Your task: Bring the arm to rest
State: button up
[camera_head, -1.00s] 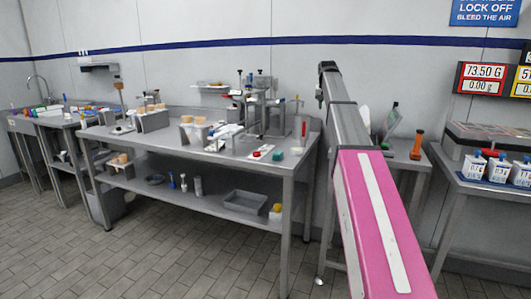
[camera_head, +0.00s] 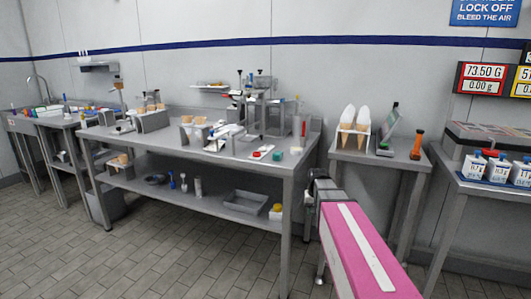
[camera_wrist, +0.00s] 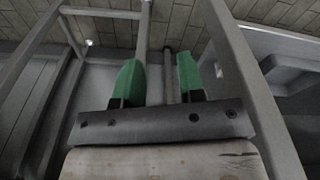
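My arm, with its pink link, shows at the lower right of the head view and reaches toward the gap between the long steel workbench (camera_head: 225,148) and the small steel table (camera_head: 375,158). My gripper's fingers cannot be made out in the head view. In the wrist view my gripper (camera_wrist: 159,72) has two green fingers standing apart with nothing held between them. Steel table legs and bars lie around and beyond the fingers, with tiled floor at the top of the picture.
The workbench bears cone holders, a red-and-white item and a steel rig. The small table holds a cone stand (camera_head: 353,128) and an orange-handled item (camera_head: 417,145). Another table (camera_head: 450,165) with several white containers stands at right. Tiled floor (camera_head: 190,250) is open at the front left.

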jog(key=s+a+f, duration=0.1)
jog(key=s+f, duration=0.4)
jog(key=s, duration=0.4)
jog(key=s+a+f+g, duration=0.1)
jog(key=s+f, duration=0.5)
jog(key=s, duration=0.3)
jog(key=shift+a+f+n, duration=0.15)
jog(key=shift+n, duration=0.25)
